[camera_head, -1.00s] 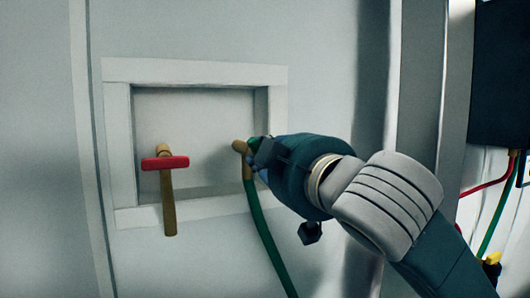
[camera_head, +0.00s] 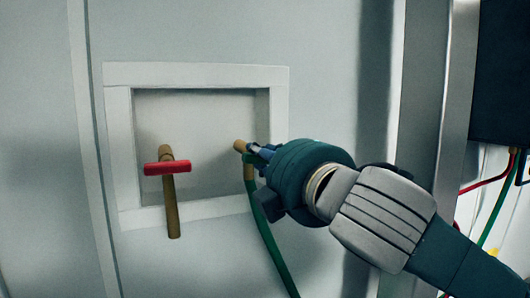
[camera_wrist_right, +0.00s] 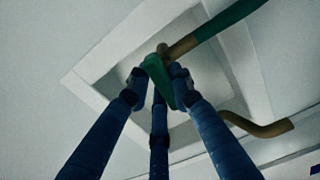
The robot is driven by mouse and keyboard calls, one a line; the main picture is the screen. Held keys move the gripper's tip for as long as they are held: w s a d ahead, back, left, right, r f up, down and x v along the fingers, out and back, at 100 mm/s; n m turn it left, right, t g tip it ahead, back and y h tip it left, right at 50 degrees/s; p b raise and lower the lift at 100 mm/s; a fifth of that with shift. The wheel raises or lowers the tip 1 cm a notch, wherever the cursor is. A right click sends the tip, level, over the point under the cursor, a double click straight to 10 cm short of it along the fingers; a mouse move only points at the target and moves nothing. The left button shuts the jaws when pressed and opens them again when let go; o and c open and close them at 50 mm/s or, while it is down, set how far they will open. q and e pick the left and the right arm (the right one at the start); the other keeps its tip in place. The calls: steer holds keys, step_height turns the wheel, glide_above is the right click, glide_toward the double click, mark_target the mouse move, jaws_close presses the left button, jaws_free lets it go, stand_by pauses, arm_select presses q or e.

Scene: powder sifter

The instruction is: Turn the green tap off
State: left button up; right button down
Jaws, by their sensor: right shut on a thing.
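The green tap's handle (camera_wrist_right: 158,80) is between the fingertips of my right gripper (camera_wrist_right: 160,86) in the right wrist view. In the head view, the tap's brass body (camera_head: 240,146) sits at the right side of a wall recess, and the gripper (camera_head: 258,151) reaches it from the right. The three blue fingers are closed on the handle. The handle is mostly hidden in the head view. A green hose (camera_head: 267,240) hangs from the tap's spout. My left gripper is not in view.
A second tap with a red handle (camera_head: 167,168) stands at the left of the recess, its spout pointing down. The recess has a raised white frame (camera_head: 195,75). A dark box (camera_head: 500,75) with red and green hoses is at the far right.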

steer(key=shift+n, duration=0.7)
steer(key=c, duration=1.5)
jaws_free()
steer(key=shift+s, duration=0.1)
steer(key=shift+a, duration=0.1)
steer(key=v, duration=1.2)
steer(key=shift+f, duration=0.15)
